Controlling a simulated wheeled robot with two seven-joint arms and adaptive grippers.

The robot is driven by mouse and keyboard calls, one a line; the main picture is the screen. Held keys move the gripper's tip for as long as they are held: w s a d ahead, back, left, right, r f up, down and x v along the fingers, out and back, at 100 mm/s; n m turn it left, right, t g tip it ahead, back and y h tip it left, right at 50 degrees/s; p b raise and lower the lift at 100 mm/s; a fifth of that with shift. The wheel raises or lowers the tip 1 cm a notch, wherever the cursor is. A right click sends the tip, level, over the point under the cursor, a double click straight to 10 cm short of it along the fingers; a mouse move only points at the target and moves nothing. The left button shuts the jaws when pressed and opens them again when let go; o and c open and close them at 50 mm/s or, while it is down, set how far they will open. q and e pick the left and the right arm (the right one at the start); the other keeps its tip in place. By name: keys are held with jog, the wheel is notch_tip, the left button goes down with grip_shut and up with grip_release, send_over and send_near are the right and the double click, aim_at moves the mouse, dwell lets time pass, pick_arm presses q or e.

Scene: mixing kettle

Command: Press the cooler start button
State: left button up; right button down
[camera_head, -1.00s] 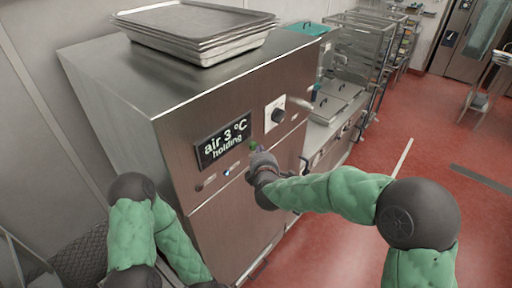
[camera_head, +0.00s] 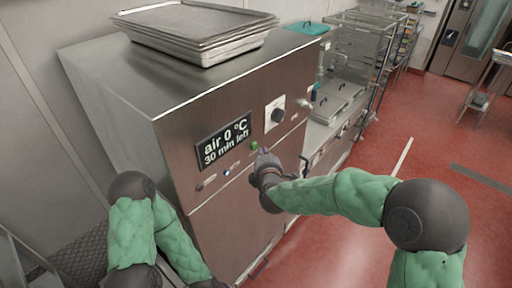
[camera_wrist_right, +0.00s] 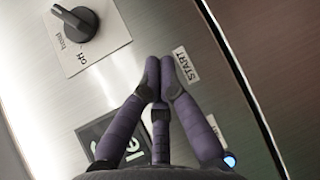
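The steel cooler (camera_head: 230,190) has a dark display (camera_head: 223,141) reading "air 0 °C, 30 min left". The green start button (camera_head: 253,146) shows on its front panel, right of the display. My right gripper (camera_head: 262,153) is just right of the button and a little below it, holding nothing. In the right wrist view its fingers (camera_wrist_right: 160,75) are together, beside the START label (camera_wrist_right: 186,66); the button is hidden there, and I cannot tell whether they touch the panel. My left arm is at the lower left; its gripper is out of the picture.
A knob (camera_head: 278,115) on a white plate sits above and right of the button. A blue-lit button (camera_head: 227,172) is below the display. Stacked trays (camera_head: 197,28) stand on the cooler. A counter and racks are beyond; red floor is open at right.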

jog(key=shift+s+d, duration=0.75)
jog(key=shift+d, duration=0.3)
jog(key=shift+s+d, duration=0.75)
jog(key=shift+d, duration=0.25)
jog(key=s+d+f+m+g+b, duration=0.2)
jog(key=s+f+m+b, duration=0.15)
jog(key=f, duration=0.85)
jog(key=s+d+f+m+g+b, duration=0.2)
jog(key=f+m+b, duration=0.15)
jog(key=f, duration=0.85)
jog(key=s+d+f+m+g+b, duration=0.25)
jog(key=f+b, duration=0.25)
jog(key=f, duration=0.7)
jog(key=s+d+f+m+g+b, duration=0.1)
jog(key=s+f+m+g+b, duration=0.3)
jog(key=s+f+m, duration=0.3)
jog(key=s+d+f+m+g+y+b, duration=0.1)
jog(key=s+f+m+g+b, duration=0.3)
jog(key=s+f, duration=1.3)
notch_tip(320, 180, down, 4)
jog(key=m+b, duration=0.3)
jog(key=shift+f+b, duration=0.15)
jog(key=shift+b, duration=0.15)
